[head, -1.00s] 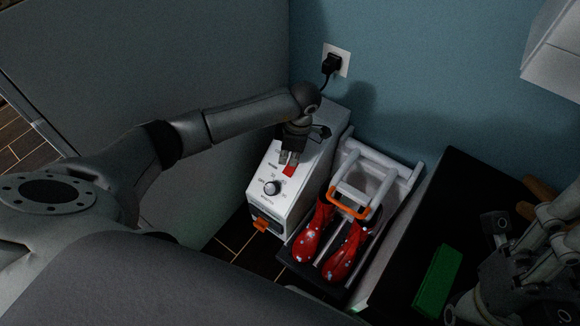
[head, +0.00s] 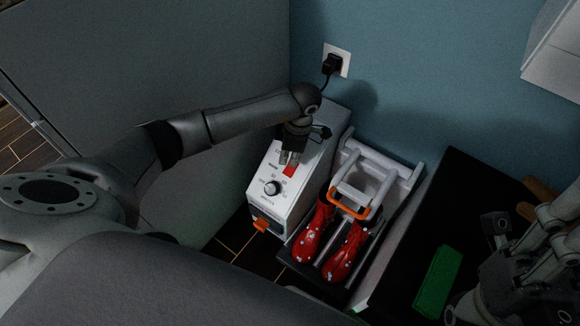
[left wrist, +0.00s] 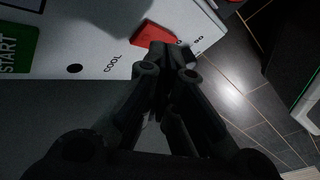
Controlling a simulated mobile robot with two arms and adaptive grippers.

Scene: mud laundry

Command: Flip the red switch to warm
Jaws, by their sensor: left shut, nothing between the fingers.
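The red switch (head: 290,170) is on the top panel of a white box-shaped machine (head: 302,196), just beside my left fingertips. It shows in the left wrist view (left wrist: 153,34) as a red rocker near the printed word COOL, partly covered by my fingers. My left gripper (head: 288,160) is shut and empty, pointing down at the panel. In the left wrist view its fingertips (left wrist: 168,50) are at the switch's near edge; I cannot tell whether they touch it. My right gripper (head: 508,262) is at the right edge, partly cut off, and its jaws are unclear.
A round knob (head: 272,188) is in front of the switch. A green START button (left wrist: 20,50) shows in the left wrist view. A white rack with red boots (head: 345,255) stands right of the machine. A green block (head: 438,280) lies on a black surface. A plug (head: 333,64) is in the wall.

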